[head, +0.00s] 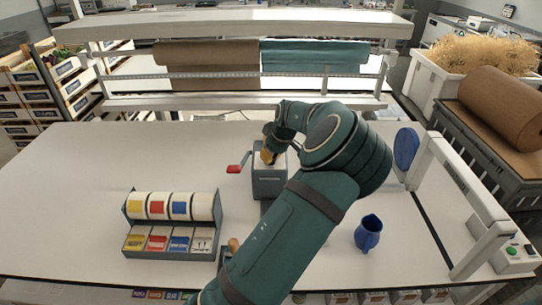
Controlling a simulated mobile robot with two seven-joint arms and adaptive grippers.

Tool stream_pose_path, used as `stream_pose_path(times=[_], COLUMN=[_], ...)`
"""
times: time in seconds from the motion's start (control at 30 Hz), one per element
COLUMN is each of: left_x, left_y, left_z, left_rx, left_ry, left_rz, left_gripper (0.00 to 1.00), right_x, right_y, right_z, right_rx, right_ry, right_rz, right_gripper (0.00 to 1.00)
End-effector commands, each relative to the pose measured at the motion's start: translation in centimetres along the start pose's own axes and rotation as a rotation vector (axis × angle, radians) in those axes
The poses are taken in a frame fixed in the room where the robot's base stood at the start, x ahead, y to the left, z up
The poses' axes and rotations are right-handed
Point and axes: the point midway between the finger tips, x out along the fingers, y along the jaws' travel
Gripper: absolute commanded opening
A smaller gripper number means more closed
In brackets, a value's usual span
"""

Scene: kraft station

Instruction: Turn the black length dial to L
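A grey box-shaped machine (268,183) with a red-handled lever (239,168) on its left side stands mid-table in the head view. I take it to be the machine with the length dial. The black dial and its marks cannot be made out; my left arm covers the machine's right side. My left gripper (268,153) is at the top of the machine, pointing down. It is small and partly hidden by my wrist, so touch and finger opening are unclear. My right gripper is not in view.
A label dispenser (173,222) with several coloured rolls stands front left. A blue jug (368,233) stands to the right, near a white frame (462,205) and a blue disc (406,148). Brown (210,58) and teal (312,56) paper rolls hang behind.

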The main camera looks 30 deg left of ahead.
Motion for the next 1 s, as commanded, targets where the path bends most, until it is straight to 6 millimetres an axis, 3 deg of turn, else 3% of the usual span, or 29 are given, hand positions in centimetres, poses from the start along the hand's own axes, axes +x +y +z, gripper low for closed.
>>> stream_pose_path(times=[0.47, 1.0], left_x=[0.2, 0.3], left_y=[-0.2, -0.5], left_z=[0.1, 0.0], left_rx=[0.119, 0.571], left_ry=[-0.005, -0.006], left_rz=[0.051, 0.240], left_gripper=[0.00, 0.00], right_x=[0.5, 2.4], right_y=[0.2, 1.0], right_z=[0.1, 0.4], right_rx=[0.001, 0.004], right_ry=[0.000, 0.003], right_rz=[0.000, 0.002], right_gripper=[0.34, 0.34])
